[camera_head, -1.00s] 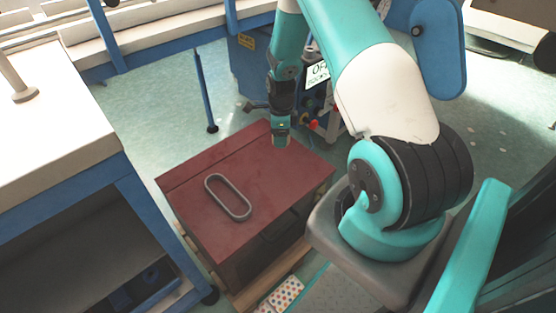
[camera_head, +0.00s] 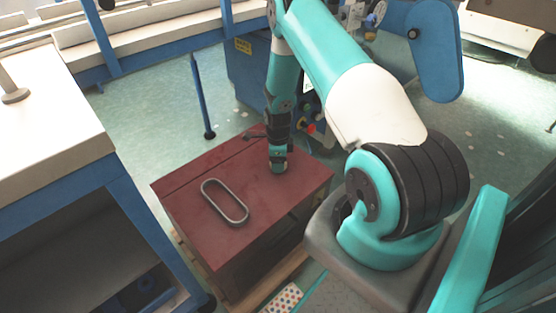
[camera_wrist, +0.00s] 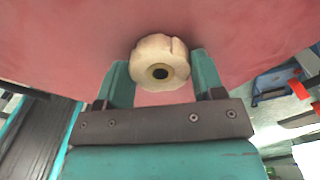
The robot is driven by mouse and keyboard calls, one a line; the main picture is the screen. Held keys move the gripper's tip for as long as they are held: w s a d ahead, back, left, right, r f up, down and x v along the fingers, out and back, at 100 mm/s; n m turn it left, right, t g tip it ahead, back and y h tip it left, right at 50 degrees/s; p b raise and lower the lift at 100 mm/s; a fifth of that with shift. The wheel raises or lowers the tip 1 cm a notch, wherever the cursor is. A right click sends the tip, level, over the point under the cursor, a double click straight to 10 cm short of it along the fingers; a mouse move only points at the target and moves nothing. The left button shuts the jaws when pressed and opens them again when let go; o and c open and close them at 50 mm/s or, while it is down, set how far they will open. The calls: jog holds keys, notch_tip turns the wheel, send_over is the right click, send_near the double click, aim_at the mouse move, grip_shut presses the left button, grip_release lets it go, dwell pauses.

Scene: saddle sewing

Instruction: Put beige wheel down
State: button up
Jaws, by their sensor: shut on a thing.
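The beige wheel (camera_wrist: 160,58) shows in the wrist view as a round piece with a dark centre hole. My gripper (camera_wrist: 160,80) is shut on it, one teal finger on each side. Behind the wheel is the red top of a box (camera_head: 189,194). In the head view my gripper (camera_head: 278,168) points down at the right part of this top, close to the surface. The wheel is hard to make out there, and I cannot tell whether it touches the top.
A grey oval ring (camera_head: 225,201) lies on the red top, left of my gripper. A white table with a blue frame (camera_head: 75,205) stands at the left. Blue equipment (camera_head: 250,75) stands behind the box. The red top between ring and gripper is clear.

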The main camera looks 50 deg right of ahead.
jog(key=o, duration=1)
notch_tip(320, 180, up, 12)
jog(key=p, duration=0.3)
jog(key=s+a+r+n+t+y, duration=0.1)
jog(key=a+r+n+y, duration=0.1)
jog(key=a+r+n, duration=1.5)
jog(key=s+a+r+n, duration=0.4)
jog(key=s+a+n, duration=0.1)
jog(key=s+n, duration=0.1)
jog(key=s+a+r+n+y, duration=0.1)
jog(key=s+a+r+n, duration=0.3)
jog(key=s+a+n, duration=0.2)
jog(key=s+a+r+n+g+y, duration=0.1)
jog(key=s+a+r+n, duration=0.4)
jog(key=s, duration=0.3)
jog(key=shift+s+a+n, duration=0.25)
jog(key=shift+a+n, duration=0.15)
jog(key=shift+a, duration=0.3)
